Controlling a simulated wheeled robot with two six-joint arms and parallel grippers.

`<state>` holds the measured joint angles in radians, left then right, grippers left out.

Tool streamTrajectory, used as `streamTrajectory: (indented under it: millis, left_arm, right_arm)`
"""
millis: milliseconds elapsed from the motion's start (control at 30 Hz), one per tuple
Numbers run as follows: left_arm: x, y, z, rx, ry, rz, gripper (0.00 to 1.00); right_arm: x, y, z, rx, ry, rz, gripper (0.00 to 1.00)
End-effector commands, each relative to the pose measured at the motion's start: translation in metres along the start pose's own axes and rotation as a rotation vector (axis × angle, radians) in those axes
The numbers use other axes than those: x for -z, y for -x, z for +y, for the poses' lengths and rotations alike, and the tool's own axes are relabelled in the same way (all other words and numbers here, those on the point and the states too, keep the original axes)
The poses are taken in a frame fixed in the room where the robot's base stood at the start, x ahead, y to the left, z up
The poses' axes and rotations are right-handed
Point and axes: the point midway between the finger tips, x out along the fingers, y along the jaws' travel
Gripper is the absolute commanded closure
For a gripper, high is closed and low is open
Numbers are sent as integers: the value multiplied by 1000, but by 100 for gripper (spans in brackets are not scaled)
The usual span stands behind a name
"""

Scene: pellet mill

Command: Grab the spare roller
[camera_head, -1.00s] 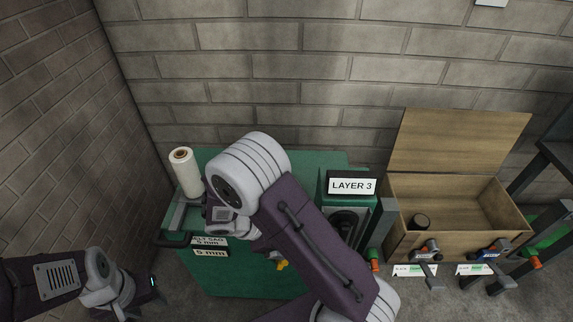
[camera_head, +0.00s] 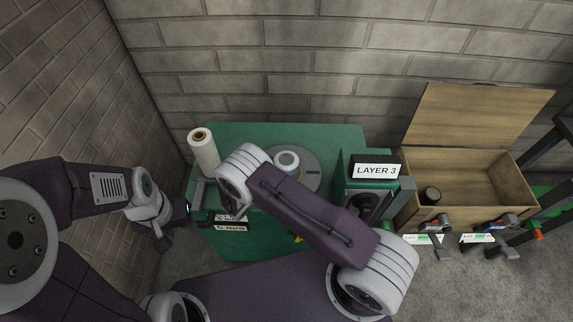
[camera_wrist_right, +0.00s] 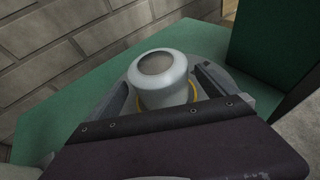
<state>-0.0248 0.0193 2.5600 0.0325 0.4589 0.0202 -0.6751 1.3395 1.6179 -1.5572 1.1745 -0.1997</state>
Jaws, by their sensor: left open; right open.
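A short dark cylinder, which looks like the spare roller (camera_head: 430,195), stands in the front left corner of the open wooden box (camera_head: 510,193). My right arm reaches leftward over the green machine top, apart from the box. Its gripper (camera_wrist_right: 161,80) is largely hidden in the head view; the right wrist view shows it open. A pale domed cylinder (camera_wrist_right: 160,75) with a yellow ring at its base appears ahead of it; contact cannot be told. The cylinder also shows on a grey disc in the head view (camera_head: 287,161). My left gripper (camera_head: 184,212) is open and empty at the machine's left side.
A white film roll (camera_head: 203,150) stands at the machine's back left. A block labelled LAYER 3 (camera_head: 374,170) stands between the green machine top (camera_head: 335,137) and the box. Clamp-like tools (camera_head: 435,224) line the box's front. Brick walls close the back and left.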

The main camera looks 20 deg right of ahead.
Motion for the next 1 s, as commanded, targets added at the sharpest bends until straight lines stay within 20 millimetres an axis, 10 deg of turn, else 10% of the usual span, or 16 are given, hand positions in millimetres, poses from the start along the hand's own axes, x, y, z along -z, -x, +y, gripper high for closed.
streamTrajectory:
  millis: [467, 800, 1000]
  left_arm:
    - [1, 12, 0, 0, 0, 0, 55]
    - [1, 12, 0, 0, 0, 0, 55]
    - [1, 12, 0, 0, 0, 0, 55]
  right_arm:
    - [-3, -37, 2, 1, -1, 1, 6]
    - [-3, -37, 2, 1, -1, 1, 100]
    - [-6, -37, 3, 0, -3, -4, 100]
